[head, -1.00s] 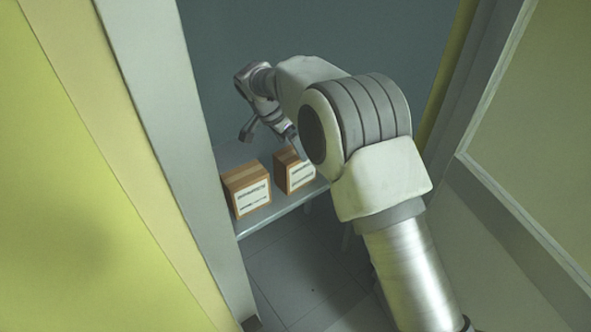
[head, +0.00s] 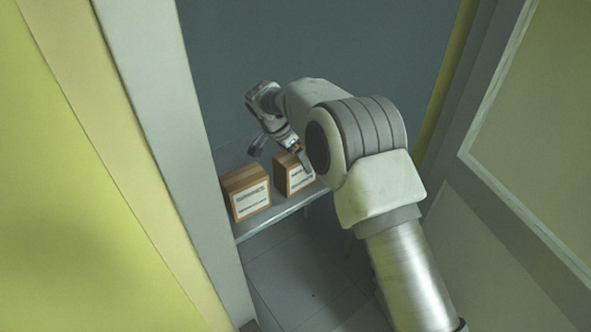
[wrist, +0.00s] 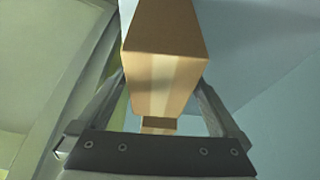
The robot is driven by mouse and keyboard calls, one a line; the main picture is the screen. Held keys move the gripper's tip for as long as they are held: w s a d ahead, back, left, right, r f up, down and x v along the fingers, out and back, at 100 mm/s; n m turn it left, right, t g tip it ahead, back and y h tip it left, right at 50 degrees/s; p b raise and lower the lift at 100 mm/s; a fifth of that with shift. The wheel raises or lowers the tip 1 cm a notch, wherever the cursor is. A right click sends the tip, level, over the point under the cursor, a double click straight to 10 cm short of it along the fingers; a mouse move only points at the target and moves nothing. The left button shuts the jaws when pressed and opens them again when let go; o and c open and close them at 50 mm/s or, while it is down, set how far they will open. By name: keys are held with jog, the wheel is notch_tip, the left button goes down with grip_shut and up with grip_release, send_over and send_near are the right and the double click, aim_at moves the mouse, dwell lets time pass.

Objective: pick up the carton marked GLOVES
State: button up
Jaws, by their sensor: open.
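Two brown cartons with white labels stand side by side on a shelf in the head view: a left carton (head: 248,193) and a right carton (head: 299,179). The print is too blurred to tell which is marked GLOVES. My gripper (head: 280,156) is open above the right carton, one finger to its left and one at its top, partly hidden by my arm. In the wrist view a carton (wrist: 163,45) with a pale tape strip lies between the spread fingers of my gripper (wrist: 160,88). I cannot tell whether the fingers touch it.
The pale shelf (head: 285,209) has a front edge just before the cartons. A grey post (head: 165,130) and a yellow panel (head: 60,170) stand close on the left. A framed panel (head: 535,150) stands on the right. A dark wall (head: 300,40) is behind.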

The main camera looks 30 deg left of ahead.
jog(key=shift+f, duration=0.25)
jog(key=c, duration=1.3)
jog(key=shift+c, duration=0.9)
jog(key=shift+r, duration=0.2)
